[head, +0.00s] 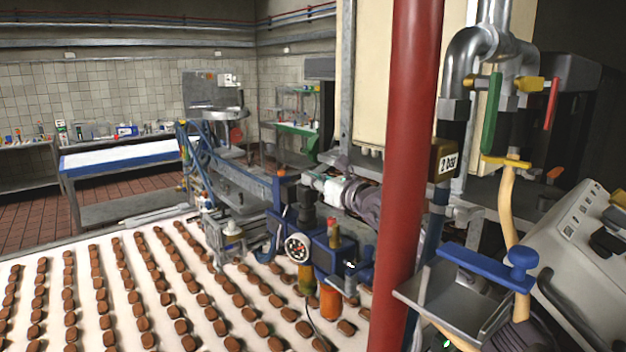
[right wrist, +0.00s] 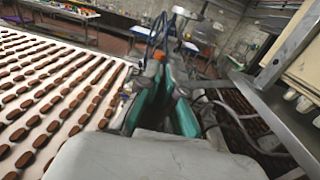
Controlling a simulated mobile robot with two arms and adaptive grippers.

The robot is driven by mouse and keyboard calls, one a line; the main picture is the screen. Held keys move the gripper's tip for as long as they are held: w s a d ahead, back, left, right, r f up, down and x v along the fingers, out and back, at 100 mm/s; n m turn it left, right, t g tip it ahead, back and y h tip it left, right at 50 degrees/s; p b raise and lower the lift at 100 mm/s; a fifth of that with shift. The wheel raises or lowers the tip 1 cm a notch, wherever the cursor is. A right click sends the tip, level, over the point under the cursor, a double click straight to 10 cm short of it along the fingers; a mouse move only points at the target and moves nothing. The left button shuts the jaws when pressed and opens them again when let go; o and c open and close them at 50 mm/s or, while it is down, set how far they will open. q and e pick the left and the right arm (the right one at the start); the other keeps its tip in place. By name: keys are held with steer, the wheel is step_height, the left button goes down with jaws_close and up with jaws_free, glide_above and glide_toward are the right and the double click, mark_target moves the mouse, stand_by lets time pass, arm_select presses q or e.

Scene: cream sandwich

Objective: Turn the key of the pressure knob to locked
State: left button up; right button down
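A round white-faced gauge (head: 297,247) sits on blue machine parts (head: 328,258) in the middle of the head view. An upright orange-red piece (head: 333,232) stands just right of it. I cannot tell which part is the pressure knob, and I cannot make out its key or its setting. My right gripper (head: 308,181) is above the gauge, pointing left, apart from it. In the right wrist view its teal-padded fingers (right wrist: 165,88) run close together beside a small orange part (right wrist: 158,54); whether they touch it is unclear. My left gripper is not in view.
A red column (head: 408,150) stands in front, right of the machine. Rows of brown biscuits lie on a white belt (head: 60,250) at left. Pipes with a green lever (head: 491,115) and a blue-handled part (head: 485,268) crowd the right.

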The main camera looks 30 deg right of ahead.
steer(key=shift+a+f+m+h+b, duration=0.25)
steer(key=shift+h+b, duration=0.25)
steer(key=shift+b, duration=0.3)
steer(key=shift+d+r+m+h+b, duration=0.1)
steer(key=shift+r+m+h+b, duration=0.15)
steer(key=shift+m+h, duration=0.45)
steer(key=c, duration=1.3)
jaws_free()
steer(key=shift+c, duration=0.2)
steer(key=shift+s, duration=0.15)
steer(key=s, duration=1.1)
steer(key=shift+s, duration=0.4)
